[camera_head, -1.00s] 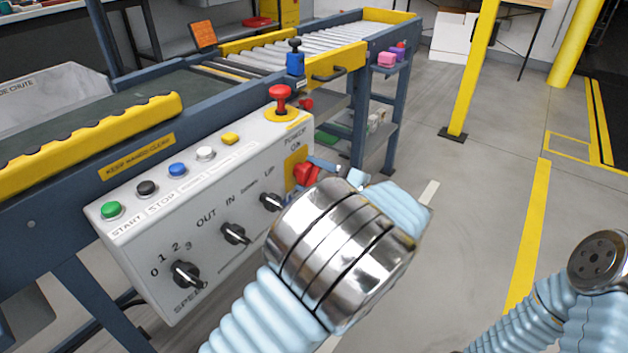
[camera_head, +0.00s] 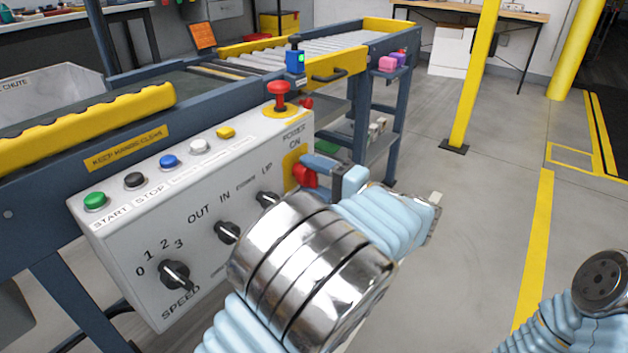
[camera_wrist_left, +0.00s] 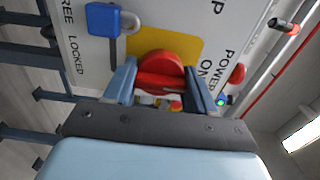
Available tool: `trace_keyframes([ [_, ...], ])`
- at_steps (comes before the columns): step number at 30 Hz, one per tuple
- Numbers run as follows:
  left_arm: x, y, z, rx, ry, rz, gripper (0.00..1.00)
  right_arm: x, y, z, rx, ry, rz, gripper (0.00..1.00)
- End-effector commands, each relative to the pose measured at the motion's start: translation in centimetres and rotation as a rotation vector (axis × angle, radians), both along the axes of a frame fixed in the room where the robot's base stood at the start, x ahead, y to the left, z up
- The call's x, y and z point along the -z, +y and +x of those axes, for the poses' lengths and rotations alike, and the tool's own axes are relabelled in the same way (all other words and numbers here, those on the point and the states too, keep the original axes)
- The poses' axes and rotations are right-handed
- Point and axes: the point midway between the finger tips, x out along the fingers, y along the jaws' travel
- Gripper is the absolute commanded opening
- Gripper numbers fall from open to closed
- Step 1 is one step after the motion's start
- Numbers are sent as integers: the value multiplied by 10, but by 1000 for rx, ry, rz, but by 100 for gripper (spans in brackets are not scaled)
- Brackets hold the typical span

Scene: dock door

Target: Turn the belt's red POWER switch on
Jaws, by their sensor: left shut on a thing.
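The red POWER switch (camera_head: 304,175) sits on a yellow plate at the right end of the grey control panel (camera_head: 130,235). The word ON is printed beside it. My left gripper (camera_head: 314,168) is at the switch, partly hidden by my own wrist in the head view. In the left wrist view the gripper (camera_wrist_left: 160,84) has one finger on each side of the red switch (camera_wrist_left: 160,66) and is shut on its handle. The handle's bar runs across between the fingers. My right gripper is out of sight; only part of that arm shows at lower right.
A red mushroom button (camera_head: 280,95) stands close above the switch. A blue padlock (camera_wrist_left: 110,18) hangs beside the switch plate. A blue box (camera_head: 296,62) on the conveyor rail shows a green light. Black knobs (camera_head: 228,232) line the panel.

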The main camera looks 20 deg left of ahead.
Motion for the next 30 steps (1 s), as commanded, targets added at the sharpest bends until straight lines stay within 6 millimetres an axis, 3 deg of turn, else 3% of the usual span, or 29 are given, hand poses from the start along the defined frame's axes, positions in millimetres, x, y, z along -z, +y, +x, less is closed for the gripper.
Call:
trace_keyframes([
  [15,2,-1,0,1,-17,-9,25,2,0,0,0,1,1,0],
  [16,2,-1,0,1,-17,-9,58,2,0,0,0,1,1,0],
  [20,1,-1,0,1,-17,-8,78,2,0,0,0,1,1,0],
  [30,0,-3,-1,1,-18,-7,81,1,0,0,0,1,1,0],
])
